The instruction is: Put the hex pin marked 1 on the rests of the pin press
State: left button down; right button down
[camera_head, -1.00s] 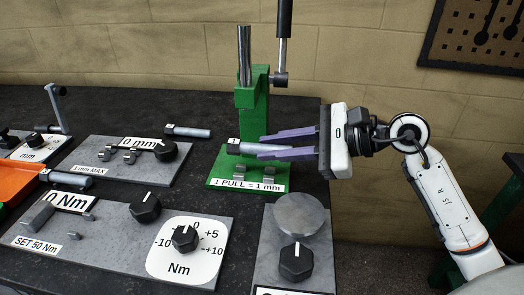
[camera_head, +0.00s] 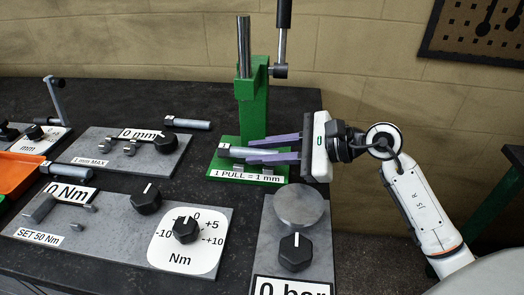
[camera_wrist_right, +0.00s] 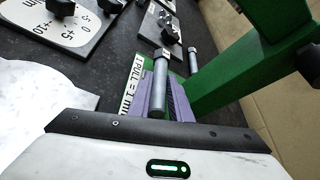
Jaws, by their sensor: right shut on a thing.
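My right gripper (camera_head: 252,150) is shut on a grey hex pin (camera_head: 237,152), with its purple fingers on either side of the shaft. The pin lies level, head to the left, low over the green base of the pin press (camera_head: 253,110). In the right wrist view the pin (camera_wrist_right: 159,88) shows between the fingers. Its mark cannot be read. The rests (camera_head: 267,171) are partly hidden below the pin and fingers, and I cannot tell whether the pin touches them. My left gripper is not in view.
A second pin (camera_head: 188,123) lies behind the 0 mm plate (camera_head: 105,155), and a third (camera_head: 72,173) lies at the left by the orange tray (camera_head: 17,172). The press lever (camera_head: 283,40) stands upright. A gauge plate with a round pad (camera_head: 299,207) is in front.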

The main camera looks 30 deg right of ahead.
aim_at(260, 151)
pick_arm(q)
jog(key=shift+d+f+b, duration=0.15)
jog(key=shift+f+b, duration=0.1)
jog(key=shift+b, duration=0.05)
pick_arm(e)
jog(key=shift+f, duration=0.3)
jog(key=c, duration=1.6)
grip_release()
jog(key=shift+c, duration=0.2)
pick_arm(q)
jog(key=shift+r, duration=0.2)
